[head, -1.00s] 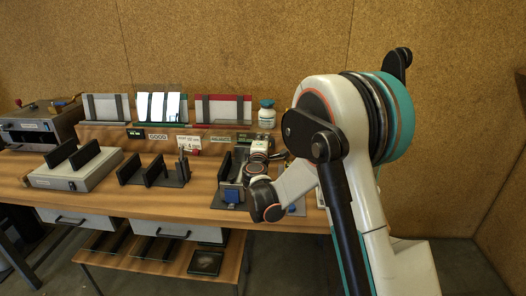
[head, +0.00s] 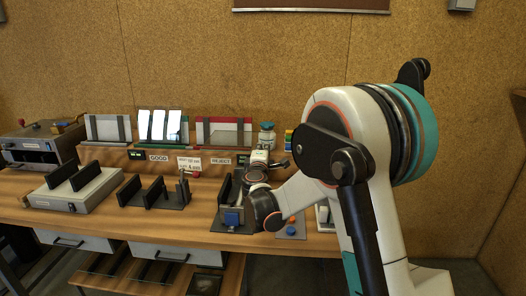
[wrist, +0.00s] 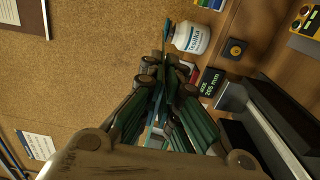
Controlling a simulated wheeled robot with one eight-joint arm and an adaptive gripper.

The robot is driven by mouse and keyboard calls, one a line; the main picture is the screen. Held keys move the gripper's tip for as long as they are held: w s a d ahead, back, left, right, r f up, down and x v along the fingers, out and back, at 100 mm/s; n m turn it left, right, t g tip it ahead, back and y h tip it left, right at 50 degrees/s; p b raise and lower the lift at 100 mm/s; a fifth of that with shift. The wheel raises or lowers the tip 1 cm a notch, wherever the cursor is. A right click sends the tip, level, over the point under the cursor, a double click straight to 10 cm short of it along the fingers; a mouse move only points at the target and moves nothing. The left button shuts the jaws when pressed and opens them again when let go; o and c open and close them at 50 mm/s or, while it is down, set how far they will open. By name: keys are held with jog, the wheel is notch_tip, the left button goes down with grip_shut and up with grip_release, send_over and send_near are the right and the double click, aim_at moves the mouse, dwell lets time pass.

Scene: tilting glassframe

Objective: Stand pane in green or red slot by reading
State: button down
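My gripper (head: 260,166) is low over the bench, in front of the right end of the rack shelf. In the wrist view its fingers (wrist: 168,78) are close together on a thin teal-edged glass pane (wrist: 167,32), seen edge-on and sticking out past the tips. The pane does not show clearly in the head view. The green slot rack (head: 160,112), above a GOOD sign, has bright panes standing in it. The red slot rack (head: 224,122), above a REJECT sign, shows no bright pane. A small display (wrist: 210,83) seems to read 205 mm.
A white bottle (head: 267,135) stands right of the red rack, also in the wrist view (wrist: 192,37). A blue-knobbed fixture (head: 233,216) lies below my gripper. A black holder (head: 154,194), a grey slotted box (head: 75,190) and a grey-white rack (head: 108,129) stand left.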

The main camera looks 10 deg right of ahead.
jog(key=s+f+n+y, duration=0.1)
jog(key=s+f+y, duration=0.1)
jog(key=s, duration=0.4)
jog(key=s+f+n+y, duration=0.2)
jog(key=s+f+y, duration=0.1)
jog(key=s, duration=0.3)
jog(key=shift+s+f+n+t+y, duration=0.15)
jog(key=shift+s+n+t+y, duration=0.15)
jog(key=shift+s+t, duration=0.1)
